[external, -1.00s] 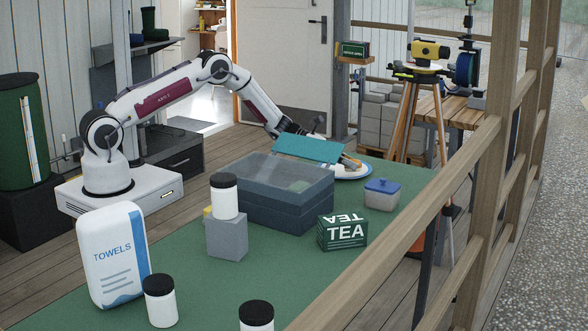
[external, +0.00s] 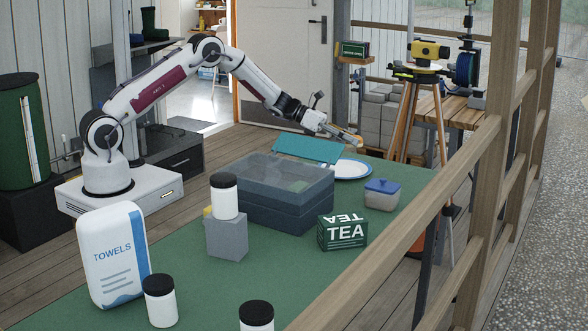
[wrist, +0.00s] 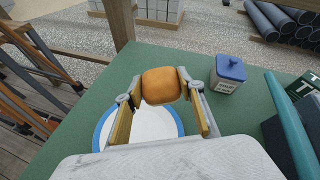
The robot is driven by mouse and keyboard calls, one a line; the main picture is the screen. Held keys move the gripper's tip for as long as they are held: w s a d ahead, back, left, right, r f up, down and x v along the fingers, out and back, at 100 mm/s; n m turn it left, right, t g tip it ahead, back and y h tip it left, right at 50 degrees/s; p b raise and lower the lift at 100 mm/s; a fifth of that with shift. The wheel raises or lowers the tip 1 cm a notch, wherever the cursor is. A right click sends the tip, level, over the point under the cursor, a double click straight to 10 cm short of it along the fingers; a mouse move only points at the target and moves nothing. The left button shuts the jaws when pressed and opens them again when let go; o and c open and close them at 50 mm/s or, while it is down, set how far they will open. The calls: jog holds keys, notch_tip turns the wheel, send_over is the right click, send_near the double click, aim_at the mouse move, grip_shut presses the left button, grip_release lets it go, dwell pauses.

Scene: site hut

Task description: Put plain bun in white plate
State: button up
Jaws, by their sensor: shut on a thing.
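The plain bun (wrist: 161,86) is orange-brown and sits between the fingers of my gripper (wrist: 160,100) in the wrist view. My gripper is shut on it. In the external view my gripper (external: 350,138) is raised above the far end of the green table, and the bun is too small there to make out clearly. The white plate (external: 352,169) has a blue rim and lies on the table below my gripper. In the wrist view the plate (wrist: 174,132) shows behind and below the fingers, partly hidden by them. No bun shows on its visible part.
A teal panel (external: 308,149) stands beside the plate, at the grey bin (external: 285,208). A blue-lidded tub (external: 381,196) and a green TEA box (external: 343,233) are nearer. A white jar (external: 224,196) stands on a grey block. A wooden railing runs along the right.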

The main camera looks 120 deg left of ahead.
dwell(0.4)
jog(key=shift+w+a+r+m+g+y, duration=0.1)
jog(key=shift+a+r+m+g+y, duration=0.2)
jog(key=shift+a+r+g, duration=0.3)
jog(key=shift+w+a+r+m+g+y, duration=0.1)
jog(key=shift+a+r+m+g+y, duration=0.2)
jog(key=shift+a, duration=0.45)
send_near(369, 171)
jog(key=shift+w+a+r, duration=0.4)
jog(key=shift+w+r, duration=0.3)
jog(key=shift+w, duration=0.1)
jog(key=shift+w+a+r, duration=0.4)
jog(key=shift+w+r, duration=0.35)
jog(key=shift+w, duration=0.05)
jog(key=shift+f, duration=1.9)
jog(key=shift+f, duration=0.6)
jog(key=o, duration=1.2)
